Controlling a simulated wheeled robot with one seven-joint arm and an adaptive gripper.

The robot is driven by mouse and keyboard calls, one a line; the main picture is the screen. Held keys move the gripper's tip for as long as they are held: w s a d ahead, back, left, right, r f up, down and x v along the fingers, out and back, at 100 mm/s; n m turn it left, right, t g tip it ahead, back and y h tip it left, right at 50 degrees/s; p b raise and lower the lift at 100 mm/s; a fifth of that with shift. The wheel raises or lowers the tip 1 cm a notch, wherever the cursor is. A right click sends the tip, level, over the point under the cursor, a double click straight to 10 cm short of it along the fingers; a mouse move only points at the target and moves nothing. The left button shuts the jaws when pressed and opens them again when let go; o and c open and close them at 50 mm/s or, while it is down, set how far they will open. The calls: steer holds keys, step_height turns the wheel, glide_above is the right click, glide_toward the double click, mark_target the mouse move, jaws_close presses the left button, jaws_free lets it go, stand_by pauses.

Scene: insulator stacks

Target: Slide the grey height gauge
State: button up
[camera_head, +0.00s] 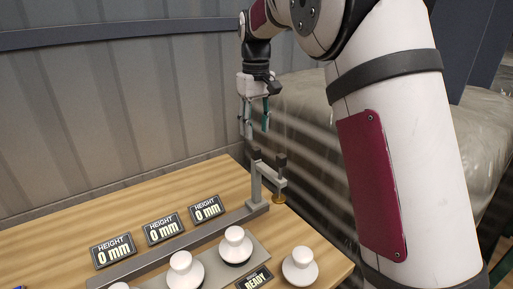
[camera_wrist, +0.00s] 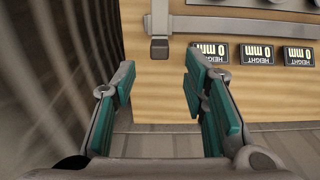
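The grey height gauge (camera_head: 257,186) stands upright at the right end of a grey rail (camera_head: 180,242) on the wooden table. It has a dark top, a side arm with a second dark knob (camera_head: 282,160) and a brass-coloured foot (camera_head: 279,197). My gripper (camera_head: 255,131) hangs above the gauge, apart from it, with its fingers pointing down. In the wrist view my gripper (camera_wrist: 158,82) has its two teal-padded fingers apart with nothing between them. The gauge's dark top (camera_wrist: 159,49) shows beyond the fingertips there.
White insulators (camera_head: 235,245) stand on a grey plate beside the rail, and one white insulator (camera_head: 300,266) stands apart on the right. Several height displays (camera_head: 207,209) read 0 mm behind the rail. A corrugated wall (camera_head: 100,120) rises behind the table.

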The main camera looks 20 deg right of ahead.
mark_target(256, 148)
step_height(256, 148, down, 7)
steer(key=shift+f+p, duration=0.15)
steer(key=shift+p, duration=0.4)
steer(key=shift+c, duration=0.2)
jaws_close()
